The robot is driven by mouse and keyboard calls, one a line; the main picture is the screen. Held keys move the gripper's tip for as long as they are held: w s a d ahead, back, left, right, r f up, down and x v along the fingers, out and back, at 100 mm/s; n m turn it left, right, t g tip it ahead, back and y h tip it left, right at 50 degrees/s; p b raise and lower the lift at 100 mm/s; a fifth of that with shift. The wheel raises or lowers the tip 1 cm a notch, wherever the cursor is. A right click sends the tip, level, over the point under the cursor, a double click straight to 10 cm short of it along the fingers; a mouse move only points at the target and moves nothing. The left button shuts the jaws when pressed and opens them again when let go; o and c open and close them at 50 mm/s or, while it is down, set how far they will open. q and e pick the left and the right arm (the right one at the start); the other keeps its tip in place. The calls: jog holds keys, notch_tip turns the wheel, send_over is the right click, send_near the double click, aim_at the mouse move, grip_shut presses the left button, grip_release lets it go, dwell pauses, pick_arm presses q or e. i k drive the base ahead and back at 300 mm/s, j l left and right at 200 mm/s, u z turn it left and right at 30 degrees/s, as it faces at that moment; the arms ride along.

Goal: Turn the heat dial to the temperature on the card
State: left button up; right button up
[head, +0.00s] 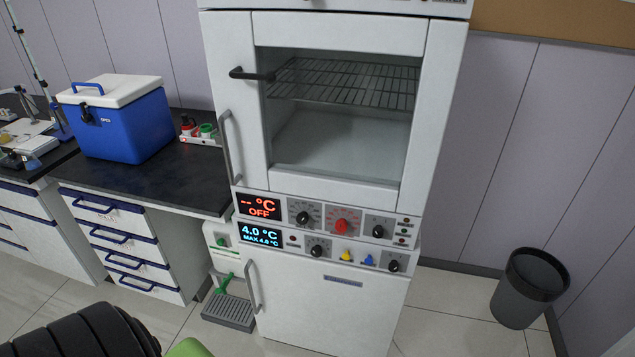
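The white cabinet (437,120) in the head view has a control panel below its glass door. A red dial (341,226) sits in the panel's upper row, between two black knobs (303,217) (378,231). I cannot tell which knob is the heat dial. The red display (258,206) reads "-- °C OFF". The blue display (259,236) below reads 4.0 °C, MAX 4.0. The lower row has two more black knobs (317,250) (393,265). No temperature card can be made out. Neither gripper is in view.
A blue cooler box (125,125) with a white lid stands on the black bench (195,175) at left. A grey bin (527,288) stands on the floor at right. A drip tray (229,312) lies left of the lower door. Floor between cabinet and bin is clear.

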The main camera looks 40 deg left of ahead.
aim_at(302, 218)
jog(key=u, duration=1.15)
jog(key=i+j+z, duration=0.15)
jog(key=j, duration=0.75)
jog(key=i+j+z, duration=0.1)
jog(key=j, duration=0.8)
jog(key=j+z, duration=0.15)
jog(key=j, duration=0.75)
jog(key=i, duration=0.05)
